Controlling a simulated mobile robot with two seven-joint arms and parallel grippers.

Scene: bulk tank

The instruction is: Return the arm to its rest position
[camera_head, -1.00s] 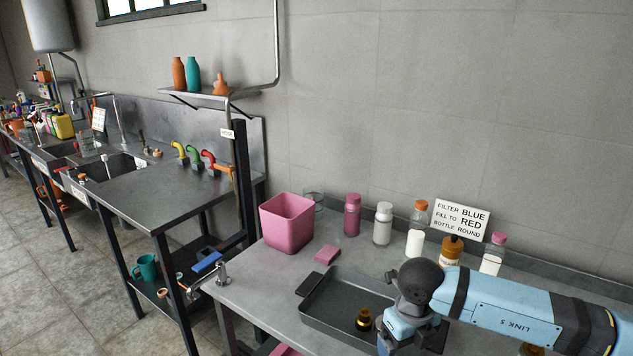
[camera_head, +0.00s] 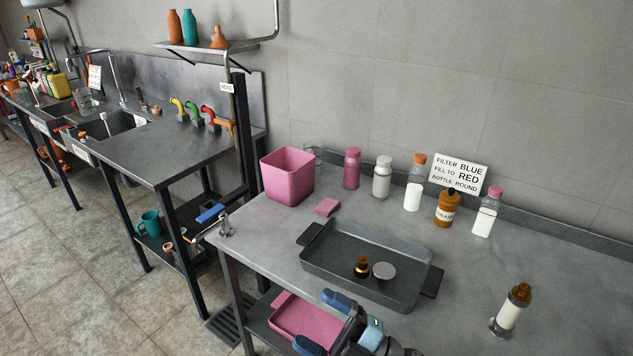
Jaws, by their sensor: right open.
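My right gripper (camera_head: 325,322) is at the bottom middle of the head view, in front of the bench's near edge. Its two blue-padded fingers are spread apart with nothing between them. Only the gripper and a small part of my right arm show at the bottom edge. My left gripper is not in view. The grey tray (camera_head: 330,283) on the bench lies just beyond the right gripper. A small brown-and-gold piece (camera_head: 361,267) and a round silver disc (camera_head: 384,271) lie in the tray.
An amber-topped bottle (camera_head: 511,311) stands at the right. A pink tub (camera_head: 303,318) is on the lower shelf, partly behind my gripper. The bench between tray and bottles is clear.

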